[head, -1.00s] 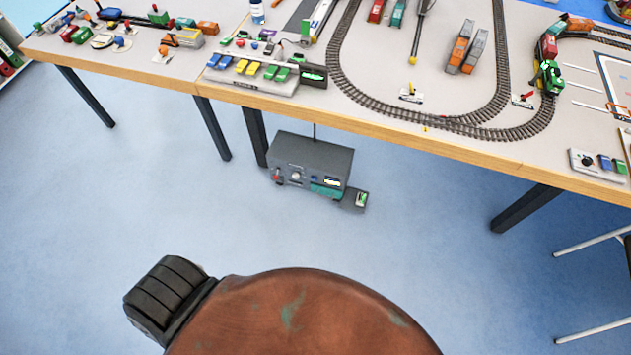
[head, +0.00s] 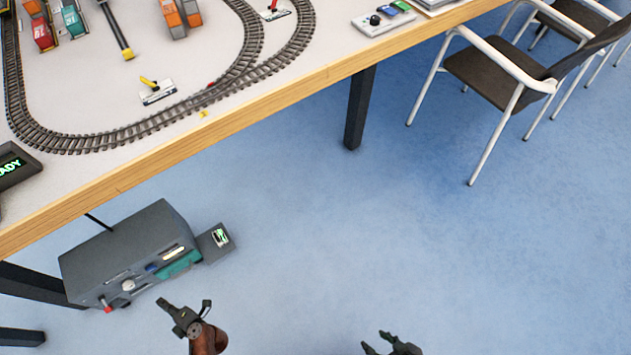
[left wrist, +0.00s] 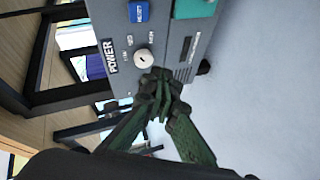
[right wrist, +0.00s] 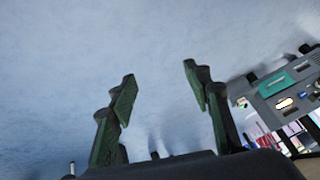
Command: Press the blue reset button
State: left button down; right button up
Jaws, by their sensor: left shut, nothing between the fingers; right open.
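The blue reset button (left wrist: 138,12) is a small square on the front of a grey power box (head: 130,238) on the floor under the table. In the head view the button is a small blue spot (head: 152,267) beside the teal panel. My left gripper (left wrist: 158,82) is shut and empty, its fingertips over the box front just below the white key knob (left wrist: 143,58), apart from the button. In the head view my left gripper (head: 168,305) is in front of the box. My right gripper (right wrist: 158,82) is open and empty over the floor; it also shows in the head view (head: 374,343).
The table edge (head: 230,120) runs above and behind the box. A table leg (head: 357,108) stands to the right, and chairs (head: 510,72) stand further right. A small grey unit (head: 215,243) adjoins the box's right end. Blue floor between is clear.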

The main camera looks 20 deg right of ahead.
aim_at(151, 268)
pick_arm(q)
jog(key=shift+w+d+f+n+g+b, duration=0.2)
jog(key=shift+w+f+n+g+b, duration=0.25)
jog(key=shift+w+n, duration=0.35)
pick_arm(e)
jog(key=shift+w+a+r, duration=0.35)
jog(key=shift+w+r, duration=0.35)
jog(key=shift+r, duration=0.15)
jog(key=shift+f, duration=0.1)
pick_arm(q)
jog(key=w+a+b, duration=0.2)
jog(key=w+b, duration=0.1)
jog(key=w, duration=0.5)
jog(key=shift+w, duration=0.2)
pick_arm(e)
jog(key=shift+s+d+f+t, duration=0.1)
jog(key=shift+d+f+t, duration=0.1)
jog(key=shift+f+t, duration=0.35)
jog(key=shift+s+d+f+t, duration=0.1)
jog(key=shift+d+f+t, duration=0.15)
jog(key=shift+f, duration=0.55)
jog(key=shift+d+f+t, duration=0.15)
jog(key=shift+f+t, duration=0.25)
jog(key=shift+f, duration=0.3)
